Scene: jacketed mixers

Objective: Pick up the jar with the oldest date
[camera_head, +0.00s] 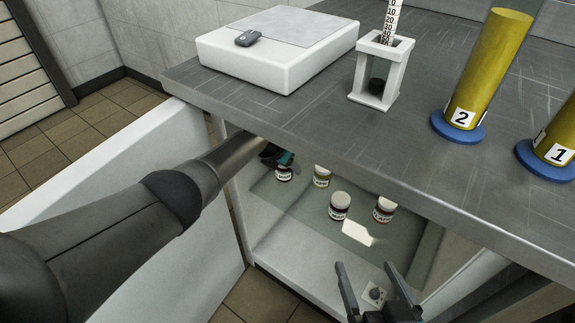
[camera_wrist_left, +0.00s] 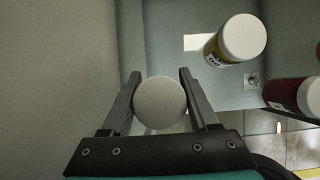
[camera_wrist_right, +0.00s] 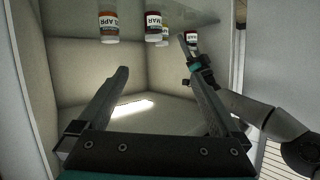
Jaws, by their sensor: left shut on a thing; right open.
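My left gripper (camera_head: 276,156) reaches into the cabinet under the counter. It is shut on a white-lidded jar (camera_wrist_left: 160,102) at the left of the shelf; this jar also shows below the gripper in the head view (camera_head: 283,174). A yellow jar (camera_head: 321,177) stands to its right. A dark red jar (camera_head: 340,206) with a label that seems to read MAR in the right wrist view (camera_wrist_right: 155,24) and an orange-red jar (camera_head: 383,210) seeming to read APR (camera_wrist_right: 108,22) stand nearer. The other dates are unreadable. My right gripper (camera_head: 375,292) is open and empty, below the shelf.
The glass shelf (camera_head: 290,205) lies under the counter (camera_head: 300,115), whose edge overhangs it. An open white door (camera_head: 130,190) is at the left. On the counter are a white box (camera_head: 270,55), a small white stand (camera_head: 380,70) and yellow cylinders (camera_head: 490,60) on blue bases.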

